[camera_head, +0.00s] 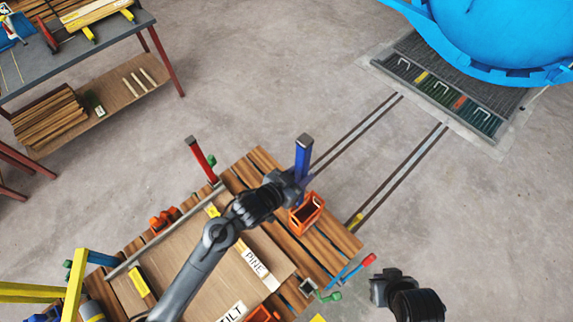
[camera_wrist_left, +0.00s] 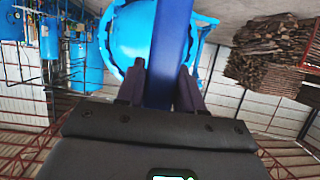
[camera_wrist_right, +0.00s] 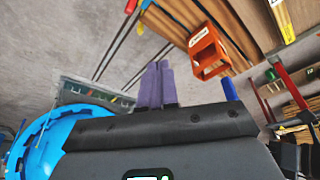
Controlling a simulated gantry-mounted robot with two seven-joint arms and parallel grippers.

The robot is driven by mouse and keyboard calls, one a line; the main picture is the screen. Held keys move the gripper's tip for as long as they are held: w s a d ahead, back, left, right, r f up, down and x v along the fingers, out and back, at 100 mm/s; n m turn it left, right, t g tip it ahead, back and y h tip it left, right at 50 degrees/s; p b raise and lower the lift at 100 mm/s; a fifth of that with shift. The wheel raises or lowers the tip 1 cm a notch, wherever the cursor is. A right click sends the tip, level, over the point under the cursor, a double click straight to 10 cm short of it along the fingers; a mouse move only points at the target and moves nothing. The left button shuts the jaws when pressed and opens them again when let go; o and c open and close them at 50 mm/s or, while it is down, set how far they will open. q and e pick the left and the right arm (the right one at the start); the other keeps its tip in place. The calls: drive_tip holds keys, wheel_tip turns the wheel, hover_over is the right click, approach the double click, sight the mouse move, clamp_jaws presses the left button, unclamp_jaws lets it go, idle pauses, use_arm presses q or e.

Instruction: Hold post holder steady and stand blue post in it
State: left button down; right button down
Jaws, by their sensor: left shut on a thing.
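The blue post (camera_head: 303,158) stands roughly upright in my left gripper (camera_head: 291,184), which is shut on it. In the left wrist view the post (camera_wrist_left: 168,50) runs between both fingers (camera_wrist_left: 160,88). Its lower part is beside the orange open box (camera_head: 318,212); whether it touches anything below is hidden. A small dark square socket (camera_head: 307,286) with a green handle sits at the cart's near right corner. I cannot tell which of these is the post holder. My right gripper (camera_head: 377,290) is off the cart's right side; its fingers (camera_wrist_right: 156,84) look together and empty.
The wooden cart (camera_head: 335,244) bears boards labelled PINE. A red post (camera_head: 202,160) stands at its far corner. A rod with a red end (camera_head: 368,260) sticks out on the right. Floor rails (camera_head: 400,175) lead to the blue autoclave (camera_head: 490,35). A workbench (camera_head: 60,58) stands upper left.

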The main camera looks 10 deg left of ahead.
drive_tip(key=shift+w+a+r, duration=0.1)
drive_tip(key=shift+a+r, duration=0.05)
drive_tip(key=shift+r, duration=0.3)
